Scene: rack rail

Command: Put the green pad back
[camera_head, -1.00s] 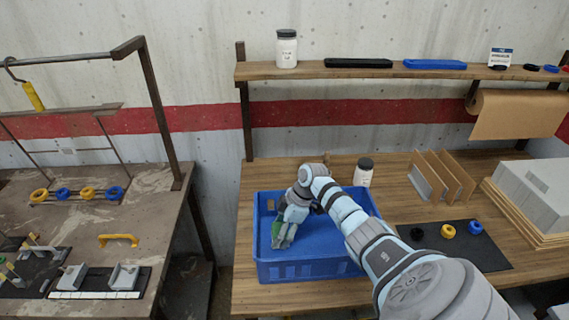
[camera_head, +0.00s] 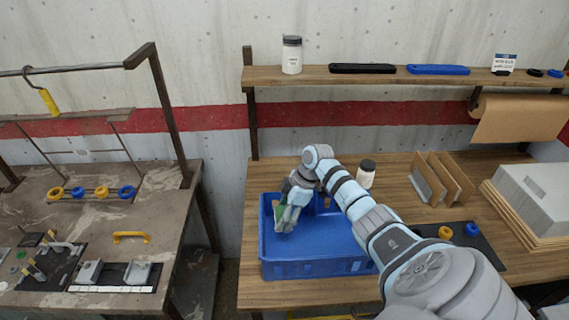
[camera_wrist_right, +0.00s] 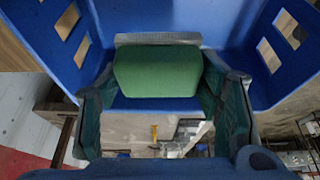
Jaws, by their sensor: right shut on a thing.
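The green pad (camera_wrist_right: 157,72) is between the two fingers of my right gripper (camera_head: 287,224) in the right wrist view. A grey strip runs along its far edge. In the head view only a small bit of green (camera_head: 279,212) shows beside the fingers. My right gripper is shut on the pad, over the left part of the blue crate (camera_head: 318,269) and near or just above its rim height. The crate's blue walls also show around the pad in the right wrist view (camera_wrist_right: 250,25). My left gripper is not in view.
A white jar (camera_head: 366,176) stands behind the crate. Upright brown dividers (camera_head: 440,178) and a dark mat (camera_head: 485,245) with coloured rings lie to the right. A shelf (camera_head: 310,84) runs above. A worn table (camera_head: 190,215) with racks stands left, across a gap.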

